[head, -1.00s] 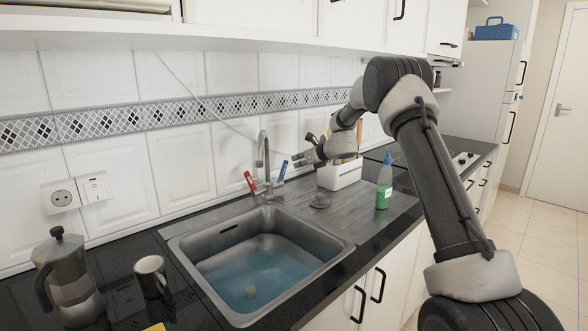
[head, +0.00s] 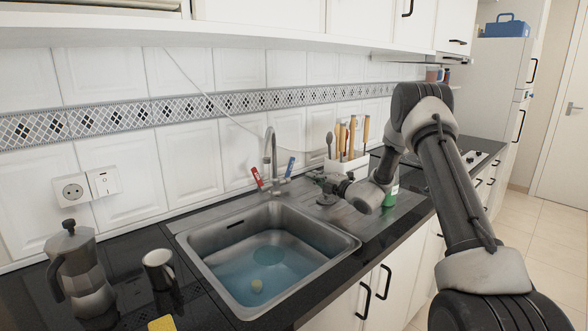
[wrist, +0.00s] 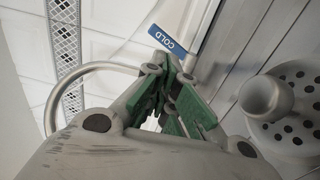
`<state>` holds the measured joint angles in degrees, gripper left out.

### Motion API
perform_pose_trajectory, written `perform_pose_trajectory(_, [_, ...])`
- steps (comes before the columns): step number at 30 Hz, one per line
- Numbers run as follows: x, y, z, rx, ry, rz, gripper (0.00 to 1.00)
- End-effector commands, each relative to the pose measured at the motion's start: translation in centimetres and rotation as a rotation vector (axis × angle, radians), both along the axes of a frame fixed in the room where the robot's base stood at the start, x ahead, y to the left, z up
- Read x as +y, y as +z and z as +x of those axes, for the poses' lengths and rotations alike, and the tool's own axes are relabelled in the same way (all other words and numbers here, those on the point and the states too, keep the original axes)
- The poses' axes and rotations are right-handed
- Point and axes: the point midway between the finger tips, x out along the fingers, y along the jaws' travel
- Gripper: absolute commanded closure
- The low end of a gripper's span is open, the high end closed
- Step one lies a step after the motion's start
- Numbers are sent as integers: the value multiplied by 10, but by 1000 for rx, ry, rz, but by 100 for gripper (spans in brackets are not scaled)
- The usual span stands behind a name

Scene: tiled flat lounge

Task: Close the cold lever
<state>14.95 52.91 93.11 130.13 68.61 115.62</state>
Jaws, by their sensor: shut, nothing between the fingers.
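The cold lever (head: 290,166) is the blue handle on the right side of the tap (head: 269,150), sticking up at a tilt. In the wrist view its blue COLD label (wrist: 167,39) shows just beyond my fingertips. My gripper (head: 313,177) is just right of the lever in the head view, low over the drainboard. Its fingers, with green pads (wrist: 176,98), are together and hold nothing. I cannot tell if they touch the lever. The red lever (head: 257,177) is on the tap's left side.
The sink (head: 215,262) holds water. A round perforated strainer (head: 326,199) lies on the drainboard near my gripper. A utensil holder (head: 345,166) and a green bottle (head: 391,188), partly hidden by my arm, stand beyond. A moka pot (head: 80,270) and mug (head: 158,270) stand left.

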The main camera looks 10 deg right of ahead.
Motion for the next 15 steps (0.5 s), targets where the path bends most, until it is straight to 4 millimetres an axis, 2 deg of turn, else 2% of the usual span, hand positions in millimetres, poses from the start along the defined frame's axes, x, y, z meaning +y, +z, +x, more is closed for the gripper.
perform_pose_trajectory(9, [36,2,59,-2,3,-5,100])
perform_pose_trajectory(15, [52,2,87,-1,2,-5,100])
